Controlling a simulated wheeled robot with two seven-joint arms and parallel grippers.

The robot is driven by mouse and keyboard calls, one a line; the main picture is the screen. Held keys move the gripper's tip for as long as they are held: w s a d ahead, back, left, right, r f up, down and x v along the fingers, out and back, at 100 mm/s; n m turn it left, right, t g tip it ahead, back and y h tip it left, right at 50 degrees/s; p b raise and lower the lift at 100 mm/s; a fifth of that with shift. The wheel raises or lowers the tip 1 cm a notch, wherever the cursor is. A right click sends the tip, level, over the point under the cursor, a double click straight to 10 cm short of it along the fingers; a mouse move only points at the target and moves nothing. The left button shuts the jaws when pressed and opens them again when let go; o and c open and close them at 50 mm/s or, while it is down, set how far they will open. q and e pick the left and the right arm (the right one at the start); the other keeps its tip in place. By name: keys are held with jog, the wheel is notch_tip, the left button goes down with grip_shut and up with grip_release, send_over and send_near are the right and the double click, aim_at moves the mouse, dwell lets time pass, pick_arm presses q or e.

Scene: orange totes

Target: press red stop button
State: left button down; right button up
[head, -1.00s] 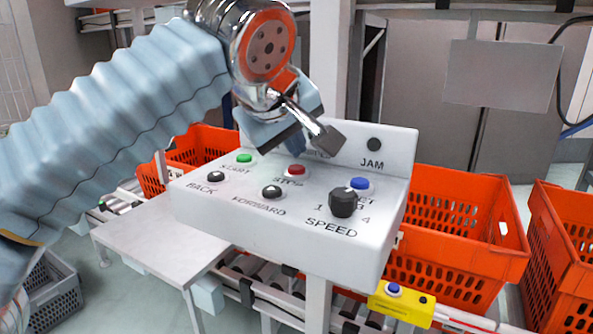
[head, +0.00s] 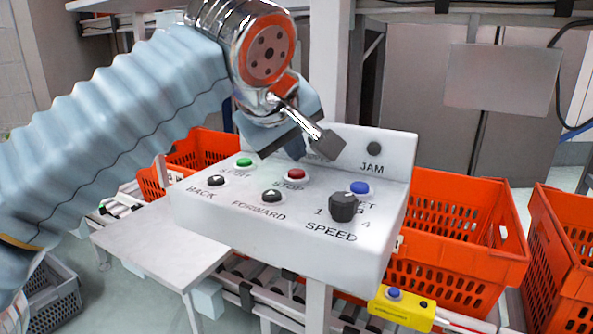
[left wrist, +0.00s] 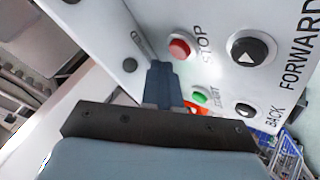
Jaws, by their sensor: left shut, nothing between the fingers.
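The red stop button (head: 296,174) sits on the top face of the white control box (head: 290,235), between the green start button (head: 244,162) and the blue button (head: 359,187). My left gripper (head: 328,143) is above and behind the red button in the head view, apart from it. In the left wrist view the gripper's fingers (left wrist: 162,85) are shut and empty, with the red button (left wrist: 180,48) just beyond their tips and slightly right. My right gripper is in neither view.
Black back (head: 216,180) and forward (head: 271,196) buttons and a black speed knob (head: 343,207) stand on the box near the red button. The box's raised back panel (head: 398,150) is close to my left gripper. Orange totes (head: 455,225) stand behind and to the right.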

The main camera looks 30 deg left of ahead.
aim_at(293, 174)
pick_arm(q)
jog(key=shift+f, duration=0.1)
dwell(0.7)
jog(key=shift+f+b, duration=0.35)
jog(key=shift+f+b, duration=0.35)
jog(key=shift+f, duration=0.1)
dwell(0.6)
jog(key=shift+r+p, duration=0.85)
jog(key=shift+r, duration=0.05)
notch_tip(293, 174, up, 3)
jog(key=p, duration=0.3)
jog(key=shift+r, duration=0.1)
jog(key=shift+r+p, duration=0.55)
jog(key=shift+r, duration=0.35)
